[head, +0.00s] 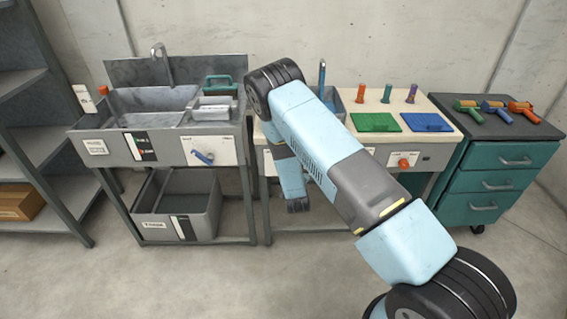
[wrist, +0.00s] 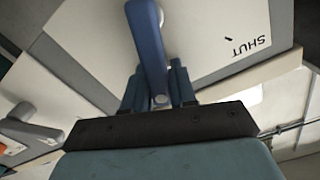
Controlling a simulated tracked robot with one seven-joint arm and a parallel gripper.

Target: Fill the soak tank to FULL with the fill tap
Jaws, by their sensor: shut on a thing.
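In the wrist view, my gripper (wrist: 160,100) is shut on a blue lever (wrist: 148,45) on a white panel (wrist: 200,30). The word SHUT shows upside down on this panel, apart from the lever. In the head view my arm hides the gripper's fingertips. I cannot tell which is the soak tank, nor any water level.
A black-and-white plate (head: 139,146) with green and red marks is on the sink front. The bench carries green (head: 375,122) and blue (head: 427,122) mats and several upright pegs. A teal drawer cabinet (head: 495,185) stands right, shelves (head: 30,150) left. The floor in front is clear.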

